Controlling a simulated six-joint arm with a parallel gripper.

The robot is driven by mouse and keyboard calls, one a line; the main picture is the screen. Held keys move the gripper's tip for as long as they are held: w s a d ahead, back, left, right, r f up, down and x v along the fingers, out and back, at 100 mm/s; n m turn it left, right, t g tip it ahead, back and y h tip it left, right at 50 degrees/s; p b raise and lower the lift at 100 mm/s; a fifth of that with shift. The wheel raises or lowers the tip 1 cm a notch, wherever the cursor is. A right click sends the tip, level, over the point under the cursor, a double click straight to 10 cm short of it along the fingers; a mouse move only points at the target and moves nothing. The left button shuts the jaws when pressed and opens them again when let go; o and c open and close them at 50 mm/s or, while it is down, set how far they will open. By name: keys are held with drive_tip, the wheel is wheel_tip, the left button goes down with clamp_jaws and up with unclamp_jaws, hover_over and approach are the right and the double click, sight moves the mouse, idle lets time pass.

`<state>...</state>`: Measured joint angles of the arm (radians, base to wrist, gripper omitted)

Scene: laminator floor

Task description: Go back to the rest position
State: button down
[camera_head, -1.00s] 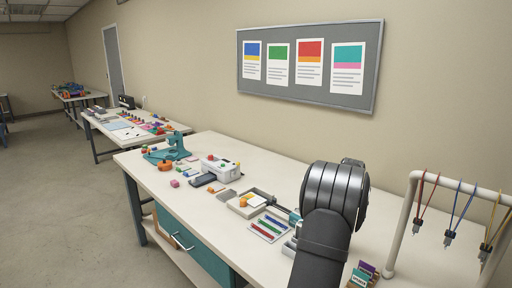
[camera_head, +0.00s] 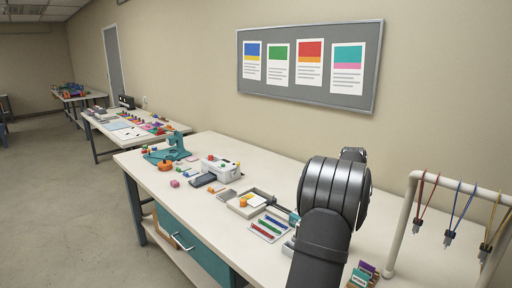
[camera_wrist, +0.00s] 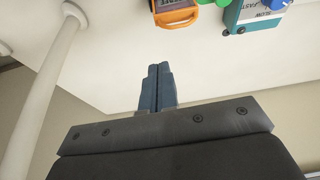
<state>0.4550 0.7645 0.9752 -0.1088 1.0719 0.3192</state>
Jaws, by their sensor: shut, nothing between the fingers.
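My gripper (camera_wrist: 157,88) shows in the wrist view with its two blue-grey fingers pressed together and nothing between them. It is above the pale tabletop, apart from the things there. In the head view my dark arm stands over the near right part of the white workbench (camera_head: 320,158) and hides part of it. The fingers are largely hidden behind the arm in that view.
An orange device (camera_wrist: 176,20) and a teal box with labels (camera_wrist: 255,14) lie beyond the fingers. A pale rack (camera_head: 407,225) with hanging cables stands at right. A tray (camera_head: 236,206), a white box (camera_head: 209,171) and a teal press (camera_head: 172,150) are on the bench. A pinboard (camera_head: 300,93) hangs behind.

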drive_tip(key=shift+f+m, duration=0.3)
drive_tip(key=shift+f, duration=0.9)
drive_tip(key=c, duration=1.6)
unclamp_jaws()
drive_tip(key=shift+r, duration=0.1)
drive_tip(key=o, duration=0.3)
drive_tip(key=shift+a+r+m, duration=0.25)
drive_tip(key=shift+r+m, duration=0.1)
drive_tip(key=shift+m, duration=0.15)
drive_tip(key=o, duration=1.3)
drive_tip(key=a+r+m, duration=0.4)
drive_tip(key=r+m, duration=0.1)
drive_tip(key=m, duration=0.2)
drive_tip(key=shift+s+t, duration=0.3)
drive_tip(key=shift+s, duration=0.15)
drive_tip(key=s+a+r+m+y, duration=0.1)
drive_tip(key=s+a+r+m, duration=0.1)
drive_tip(key=a+r+m, duration=0.6)
drive_tip(key=w+d+f, duration=0.2)
drive_tip(key=f, duration=0.3)
drive_tip(key=w+d+f+m, duration=0.1)
drive_tip(key=w+d+f, duration=0.1)
drive_tip(key=f, duration=0.4)
drive_tip(key=shift+f+m+t, duration=0.15)
drive_tip(key=shift+m+t, duration=0.15)
drive_tip(key=shift+t, duration=0.1)
